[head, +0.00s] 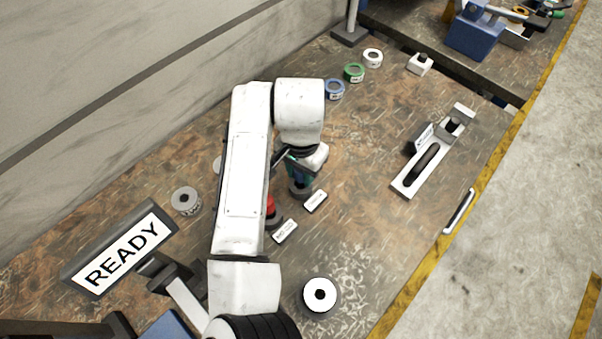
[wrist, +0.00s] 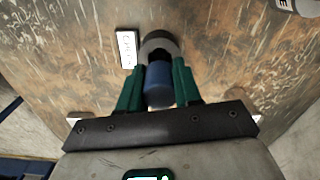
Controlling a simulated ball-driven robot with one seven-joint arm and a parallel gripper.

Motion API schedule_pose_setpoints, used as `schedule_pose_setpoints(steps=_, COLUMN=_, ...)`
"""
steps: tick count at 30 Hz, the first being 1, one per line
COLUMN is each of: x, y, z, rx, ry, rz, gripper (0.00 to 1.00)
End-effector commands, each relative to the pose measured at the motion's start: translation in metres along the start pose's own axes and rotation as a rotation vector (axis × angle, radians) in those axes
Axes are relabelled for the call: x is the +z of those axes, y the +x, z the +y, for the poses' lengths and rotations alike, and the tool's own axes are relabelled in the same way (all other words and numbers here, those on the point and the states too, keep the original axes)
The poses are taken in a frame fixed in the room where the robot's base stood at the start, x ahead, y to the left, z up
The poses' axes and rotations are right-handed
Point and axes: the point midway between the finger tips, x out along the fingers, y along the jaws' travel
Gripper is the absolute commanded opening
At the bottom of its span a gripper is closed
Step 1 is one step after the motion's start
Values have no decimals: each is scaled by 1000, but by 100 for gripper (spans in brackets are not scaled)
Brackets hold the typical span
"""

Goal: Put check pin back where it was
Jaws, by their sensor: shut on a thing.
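My gripper (wrist: 158,82) is shut on a blue pin (wrist: 158,92), with a green finger on each side of it. The pin's dark lower end points at a grey round holder (wrist: 160,40) on the bench. I cannot tell whether the end is inside the holder or just above it. In the head view my gripper (head: 302,173) is over the dark holder (head: 301,191), and my arm partly hides it. A white label plate (head: 315,201) lies beside that holder; it also shows in the wrist view (wrist: 127,48), its text too small to read surely.
A red-topped pin (head: 270,206) stands close by, partly behind my arm, with its own label (head: 285,232). A white disc (head: 320,295) lies nearer, a READY sign (head: 122,250) at left, tape rolls (head: 353,72) at the back, a slotted fixture (head: 430,158) at right.

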Motion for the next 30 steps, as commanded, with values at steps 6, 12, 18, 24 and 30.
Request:
schedule_pose_setpoints(steps=6, x=0, y=-1, z=0, rx=0, ry=0, rz=1, gripper=0)
schedule_pose_setpoints(steps=12, x=0, y=1, z=0, rx=-1, ry=0, rz=0, gripper=43)
schedule_pose_setpoints(steps=18, x=0, y=1, z=0, rx=0, ry=0, rz=0, gripper=59)
schedule_pose_setpoints(steps=24, x=0, y=1, z=0, rx=-1, ry=0, rz=0, gripper=59)
schedule_pose_setpoints(steps=30, x=-1, y=-15, z=0, rx=-1, ry=2, rz=2, gripper=59)
